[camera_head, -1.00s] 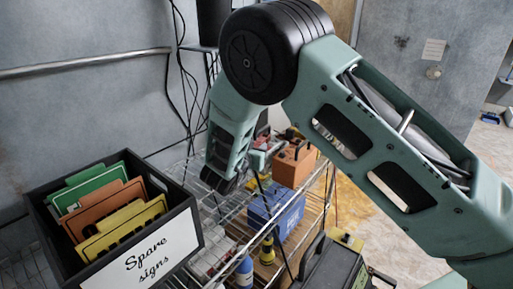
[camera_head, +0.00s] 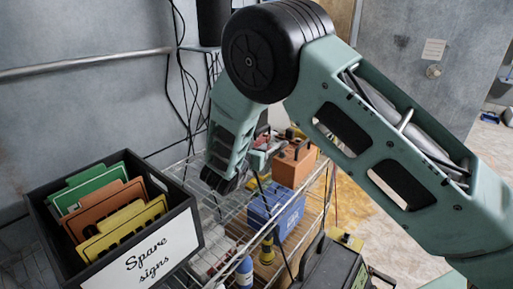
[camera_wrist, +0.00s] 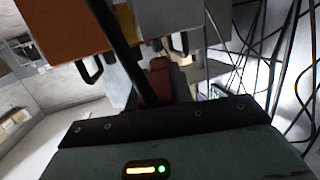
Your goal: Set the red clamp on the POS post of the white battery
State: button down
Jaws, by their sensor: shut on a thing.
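My gripper (camera_head: 262,157) reaches over the wire shelf near the wall, partly hidden by my own forearm. It is shut on the red clamp, whose red part (camera_wrist: 160,78) shows in the wrist view just beyond the gripper body. A dark band, perhaps the clamp's cable, crosses the upper left of that view. A pale grey-white box (camera_wrist: 182,20), likely the white battery, is at the top of the wrist view, beyond the clamp. Its POS post cannot be made out. In the head view I cannot pick out the white battery with certainty.
An orange battery (camera_head: 293,165) with a dark handle stands right of my gripper. A blue box (camera_head: 276,210) sits in front on the wire shelf. A black bin (camera_head: 190,235) of spare signs stands at left. Black cables (camera_head: 185,80) hang along the wall.

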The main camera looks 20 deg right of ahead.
jog(key=shift+f+b, duration=0.9)
jog(key=shift+f, duration=0.5)
jog(key=c, duration=1.1)
grip_release()
jog(key=shift+c, duration=0.2)
jog(key=shift+r, duration=0.1)
notch_tip(320, 180, up, 10)
jog(key=b, duration=0.2)
